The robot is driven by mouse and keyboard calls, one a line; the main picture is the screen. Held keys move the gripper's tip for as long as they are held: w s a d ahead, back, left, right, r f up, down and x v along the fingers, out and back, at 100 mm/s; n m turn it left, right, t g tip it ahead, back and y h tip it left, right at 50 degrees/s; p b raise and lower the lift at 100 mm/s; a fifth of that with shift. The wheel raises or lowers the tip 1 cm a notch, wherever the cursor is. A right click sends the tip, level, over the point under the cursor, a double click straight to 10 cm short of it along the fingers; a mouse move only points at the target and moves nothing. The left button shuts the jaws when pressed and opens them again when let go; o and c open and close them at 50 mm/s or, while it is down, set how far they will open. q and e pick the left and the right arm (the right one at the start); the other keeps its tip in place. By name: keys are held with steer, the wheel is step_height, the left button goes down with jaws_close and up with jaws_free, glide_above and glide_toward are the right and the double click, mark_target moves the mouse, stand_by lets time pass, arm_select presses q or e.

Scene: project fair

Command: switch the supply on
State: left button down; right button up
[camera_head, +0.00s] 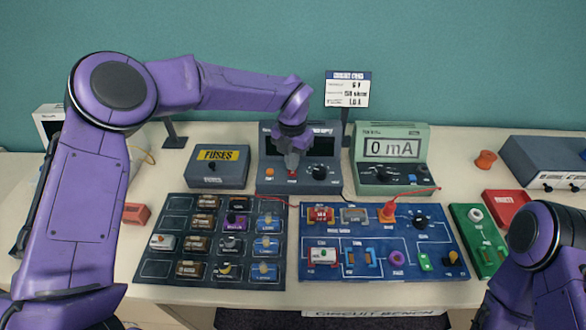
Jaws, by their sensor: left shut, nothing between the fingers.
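The power supply (329,183) is a dark blue-grey box at the back centre of the bench. Its display (321,146) looks dark. A black knob (319,172) and an orange button (269,172) show on its front. My left gripper (291,168) is shut and empty, pointing down at the supply's front between the orange button and the knob. A small red part shows right at its fingertips; I cannot tell whether they touch. The gripper hides some of the supply's label and display. My right gripper is out of view; only its arm shows at lower right.
A green meter (394,129) reading 0 mA stands right of the supply, a fuses box (217,179) left. In front lie a dark parts tray (149,268) and a blue circuit board (330,296). A sign (348,75) stands behind. Red leads cross nearby.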

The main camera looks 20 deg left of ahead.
arm_select(q)
steer(key=shift+s+f+b, duration=0.1)
steer(key=shift+f+b, duration=0.6)
steer(key=shift+f, duration=0.3)
stand_by(0.5)
step_height(320, 180, up, 7)
steer(key=p, duration=0.5)
stand_by(0.5)
